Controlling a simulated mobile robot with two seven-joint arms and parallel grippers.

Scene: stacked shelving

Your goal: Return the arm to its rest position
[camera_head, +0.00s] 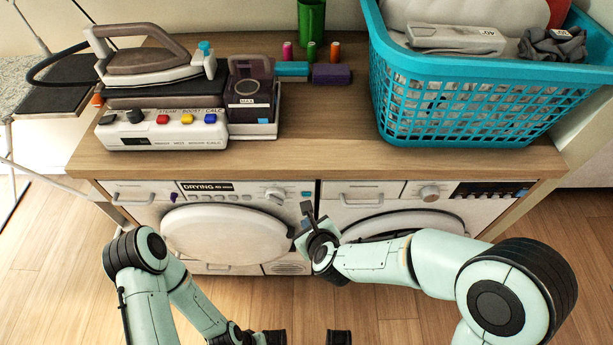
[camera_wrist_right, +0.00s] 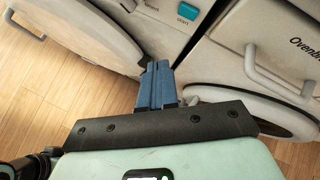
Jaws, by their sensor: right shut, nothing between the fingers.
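My right gripper (camera_head: 307,222) is in front of the two washer-dryer machines, below the wooden top, and points toward the gap between them. In the right wrist view its blue fingers (camera_wrist_right: 156,82) lie together with nothing between them. It appears apart from the machine fronts, though the exact distance is hard to judge. The right arm reaches in from the right with its elbow bent. My left arm (camera_head: 150,270) is folded low at the left, and its hand end runs to the bottom edge, where only dark parts show and the jaws are unclear.
The left dryer (camera_head: 225,232) and right machine (camera_head: 385,222) have protruding doors and handles. On the wooden top (camera_head: 320,150) stand a steam iron (camera_head: 155,65) on its base, several thread spools and a teal laundry basket (camera_head: 470,110). Floor (camera_head: 60,270) is open at the left.

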